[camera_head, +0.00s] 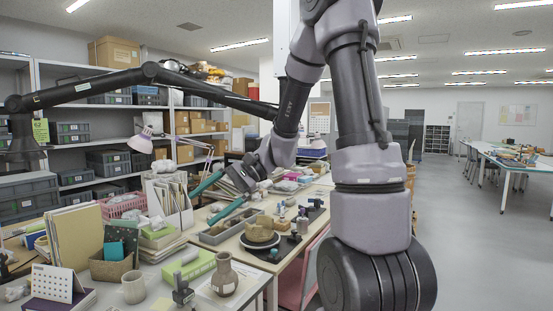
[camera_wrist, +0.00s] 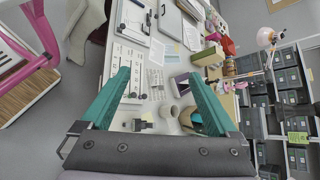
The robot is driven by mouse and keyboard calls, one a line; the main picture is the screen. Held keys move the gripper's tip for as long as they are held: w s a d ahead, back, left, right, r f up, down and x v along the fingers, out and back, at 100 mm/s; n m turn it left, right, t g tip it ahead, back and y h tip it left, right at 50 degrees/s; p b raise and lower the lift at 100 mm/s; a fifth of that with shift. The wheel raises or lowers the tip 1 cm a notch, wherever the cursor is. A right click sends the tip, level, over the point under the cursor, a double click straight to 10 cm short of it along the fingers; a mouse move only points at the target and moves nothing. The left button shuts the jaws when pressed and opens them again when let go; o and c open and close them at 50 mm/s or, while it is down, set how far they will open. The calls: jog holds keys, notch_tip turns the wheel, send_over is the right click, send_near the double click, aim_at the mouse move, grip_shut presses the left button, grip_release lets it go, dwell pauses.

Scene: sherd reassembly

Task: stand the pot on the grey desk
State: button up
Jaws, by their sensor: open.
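The pot (camera_head: 224,277) is a grey-brown vessel with a narrow neck and a rounded body. It stands upright on a pale sheet on the near light grey desk (camera_head: 258,282), close to its right edge. My gripper (camera_head: 217,200) has two long teal fingers. In the head view they are spread apart with nothing held between them, above the back of the desks and away from the pot. In the wrist view my gripper (camera_wrist: 160,85) also shows wide apart over a desk. I cannot tell surely which item there is the pot.
A mug (camera_head: 133,287), a black stand (camera_head: 182,291) and a green box (camera_head: 196,264) are close to the pot. A desk behind holds a brown bowl-like piece (camera_head: 260,230) and a grey tray (camera_head: 222,231). A pink chair (camera_head: 300,281) is at the right. The aisle floor is clear.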

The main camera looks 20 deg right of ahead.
jog(key=s+d+r+n+t+h, duration=0.4)
jog(key=s+d+r+t+h, duration=0.3)
jog(key=s+d+r, duration=0.5)
jog(key=d+h, duration=0.1)
jog(key=h, duration=0.1)
jog(key=shift+t+h, duration=0.3)
dwell(0.5)
